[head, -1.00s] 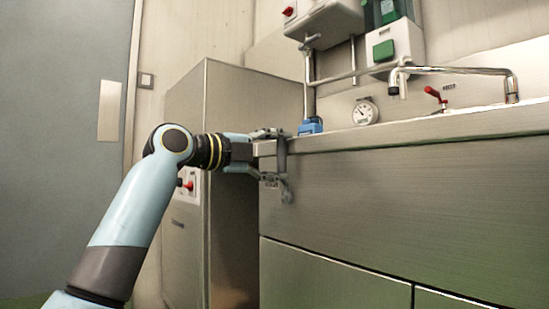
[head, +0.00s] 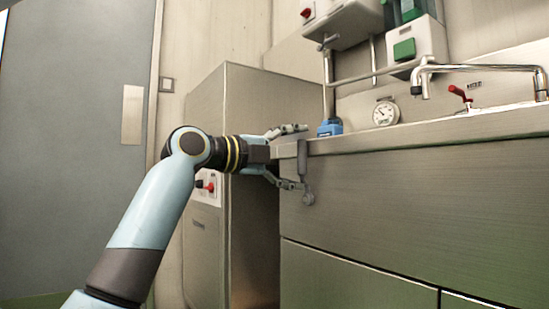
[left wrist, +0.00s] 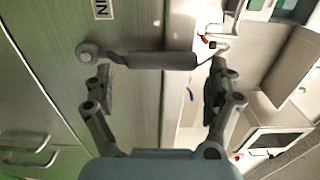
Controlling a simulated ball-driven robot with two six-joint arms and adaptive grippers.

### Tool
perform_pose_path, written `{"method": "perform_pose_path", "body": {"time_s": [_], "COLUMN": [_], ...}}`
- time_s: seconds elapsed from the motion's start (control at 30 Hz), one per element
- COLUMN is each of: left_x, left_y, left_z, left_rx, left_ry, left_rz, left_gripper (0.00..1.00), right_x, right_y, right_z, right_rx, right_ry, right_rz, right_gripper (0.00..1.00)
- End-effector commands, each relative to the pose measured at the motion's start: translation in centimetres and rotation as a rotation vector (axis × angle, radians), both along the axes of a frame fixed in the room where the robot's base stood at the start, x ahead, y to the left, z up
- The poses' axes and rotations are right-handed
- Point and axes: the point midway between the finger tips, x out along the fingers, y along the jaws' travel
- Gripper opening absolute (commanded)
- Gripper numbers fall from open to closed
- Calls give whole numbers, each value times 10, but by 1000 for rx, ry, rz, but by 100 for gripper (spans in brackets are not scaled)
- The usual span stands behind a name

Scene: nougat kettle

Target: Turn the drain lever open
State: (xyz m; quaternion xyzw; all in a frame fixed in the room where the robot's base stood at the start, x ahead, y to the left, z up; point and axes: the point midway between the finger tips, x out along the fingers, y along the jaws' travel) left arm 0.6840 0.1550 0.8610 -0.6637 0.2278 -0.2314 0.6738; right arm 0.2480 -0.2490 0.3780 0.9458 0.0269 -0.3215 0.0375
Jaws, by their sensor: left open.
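The drain lever (head: 302,162) is a dark grey bar on the steel front at its left corner. It hangs straight down, with a round end (head: 308,199) at the bottom. In the left wrist view the lever (left wrist: 165,60) lies across the picture beyond the fingertips, its round end at the left. My left gripper (head: 296,157) is open at the lever, one finger above and one below in the head view. In the left wrist view the open jaws (left wrist: 160,82) hold nothing; whether a fingertip touches the lever I cannot tell. My right gripper is in no view.
A steel cabinet (head: 250,100) with a red knob stands behind my left arm. On the counter are a blue block (head: 329,128), a round dial (head: 386,113), a red-handled valve (head: 459,93) and a tap (head: 480,68). A grey door (head: 75,150) is at the left.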

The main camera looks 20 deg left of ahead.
Motion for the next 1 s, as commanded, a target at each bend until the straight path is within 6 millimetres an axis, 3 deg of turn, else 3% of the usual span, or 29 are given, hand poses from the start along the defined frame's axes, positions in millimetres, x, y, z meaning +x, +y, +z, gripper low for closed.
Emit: {"method": "perform_pose_path", "body": {"time_s": [0.43, 0.7, 1.0], "left_x": [-67, -84, -87], "left_y": [52, 66, 67], "left_z": [-2, -2, -1], "left_rx": [10, 5, 0], "left_ry": [5, 3, 2], "left_rz": [-1, 0, -2], "left_gripper": [89, 89, 89], "right_x": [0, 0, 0], "right_y": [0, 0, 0], "right_z": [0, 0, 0], "right_rx": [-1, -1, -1], "right_ry": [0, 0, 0], "right_rz": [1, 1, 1], "right_gripper": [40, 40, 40]}}
